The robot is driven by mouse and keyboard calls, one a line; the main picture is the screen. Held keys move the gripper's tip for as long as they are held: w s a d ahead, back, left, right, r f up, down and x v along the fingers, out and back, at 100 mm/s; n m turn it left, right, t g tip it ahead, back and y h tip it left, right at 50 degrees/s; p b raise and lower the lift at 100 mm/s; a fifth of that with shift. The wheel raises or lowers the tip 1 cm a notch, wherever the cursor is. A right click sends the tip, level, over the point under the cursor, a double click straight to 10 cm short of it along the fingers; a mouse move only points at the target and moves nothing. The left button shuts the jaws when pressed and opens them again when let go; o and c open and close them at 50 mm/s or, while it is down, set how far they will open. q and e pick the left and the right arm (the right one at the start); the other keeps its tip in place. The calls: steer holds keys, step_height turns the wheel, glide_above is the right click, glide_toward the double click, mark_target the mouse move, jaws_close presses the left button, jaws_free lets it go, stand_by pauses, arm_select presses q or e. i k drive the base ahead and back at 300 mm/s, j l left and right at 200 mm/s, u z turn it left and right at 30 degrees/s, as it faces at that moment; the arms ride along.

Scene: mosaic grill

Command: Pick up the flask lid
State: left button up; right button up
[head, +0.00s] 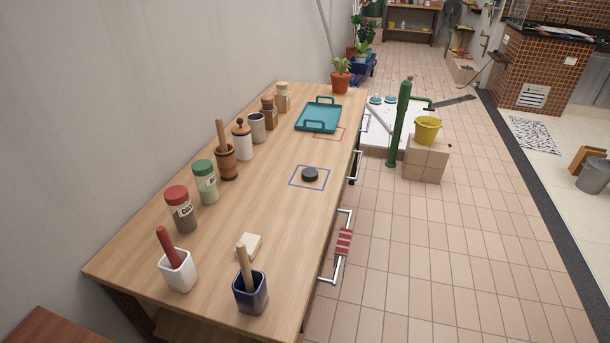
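A small round black lid (310,174), which looks like the flask lid, lies flat on the wooden counter (278,205). It sits inside a blue square outline (297,184) near the counter's right edge. No flask can be made out for certain. Neither of my grippers shows in the head view.
Spice jars (181,210), mortars with pestles (250,292) and other containers line the counter's wall side and near end. A teal tray (318,116) lies beyond the lid, by a red outline. A potted plant (341,80) stands at the far end. Counter around the lid is clear.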

mark_target(309, 174)
steer(key=i+l+u, duration=0.15)
steer(key=u, duration=0.25)
steer(key=i+l+u, duration=0.1)
steer(key=l+u, duration=0.3)
steer(key=i+l+u, duration=0.2)
steer(key=l, duration=0.15)
steer(key=l+u, duration=0.15)
steer(key=l, duration=0.2)
steer(key=i+l, duration=0.1)
steer(key=l, duration=0.5)
steer(key=i+l+u, duration=0.1)
steer(key=l, duration=0.5)
steer(key=l+u, duration=0.1)
steer(key=l, duration=0.55)
steer(key=i, duration=0.05)
